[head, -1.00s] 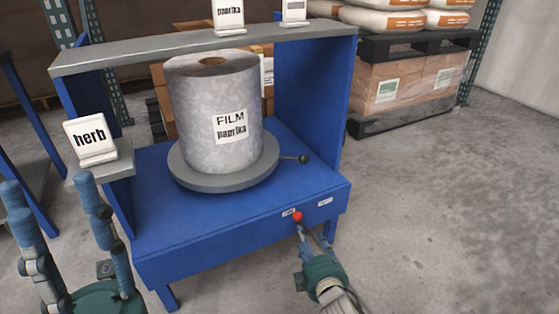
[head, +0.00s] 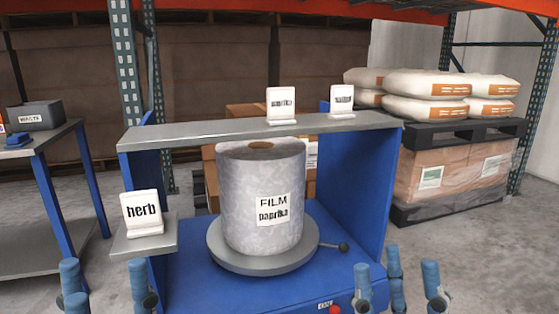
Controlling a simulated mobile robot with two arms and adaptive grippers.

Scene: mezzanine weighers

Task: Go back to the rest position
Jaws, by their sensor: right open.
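My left gripper (head: 104,282) shows at the bottom left. Its blue fingertips stand apart with nothing between them. My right gripper (head: 397,280) shows at the bottom right, in front of the blue stand's right side. Its blue fingers are spread and empty. The palms and arms of both are below the picture edge. The blue stand (head: 195,280) carries a grey round turntable (head: 225,262) with an upright film roll (head: 245,190) labelled "FILM paprika". A red button (head: 335,309) just shows at the bottom edge, left of my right gripper.
A "herb" sign (head: 142,212) stands on the stand's left side shelf. Two small signs stand on its top shelf (head: 200,132). A table (head: 45,135) with a grey waste bin (head: 35,115) is at the left. Sacks (head: 425,82) lie on a black pallet (head: 465,130) over wrapped boxes at the right.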

